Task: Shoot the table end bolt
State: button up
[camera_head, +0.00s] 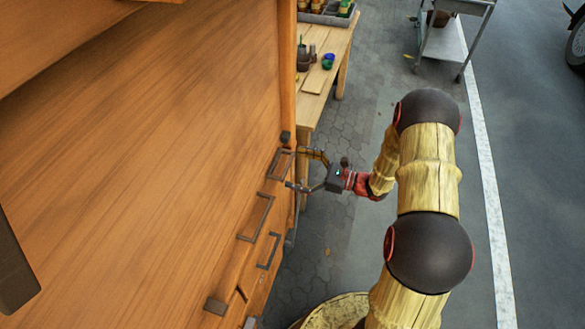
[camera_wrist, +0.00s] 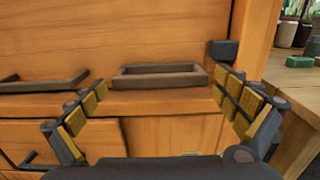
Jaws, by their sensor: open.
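A dark rectangular loop handle (camera_wrist: 122,82) sits on the wooden ledge at the cabinet's end toward the table. It also shows in the head view (camera_head: 271,175). I cannot tell whether this loop is the bolt's own handle. A dark block (camera_wrist: 223,50) is fixed to the right of it, and it shows in the head view (camera_head: 286,137). My gripper (camera_wrist: 164,86) is open, with one finger to each side of the loop and nothing held. In the head view my gripper (camera_head: 296,169) is at the cabinet's edge beside the loop; contact is unclear.
Further dark handles (camera_head: 257,217) sit along the wooden cabinet (camera_head: 190,110), with another dark block (camera_head: 215,306) at the near end. A wooden table (camera_head: 337,52) with pots stands beyond, and a metal cart (camera_head: 452,43) farther right.

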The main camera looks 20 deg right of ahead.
jog(key=shift+w+a, duration=0.25)
jog(key=shift+c, duration=0.4)
jog(key=c, duration=1.1)
jog(key=shift+c, duration=0.7)
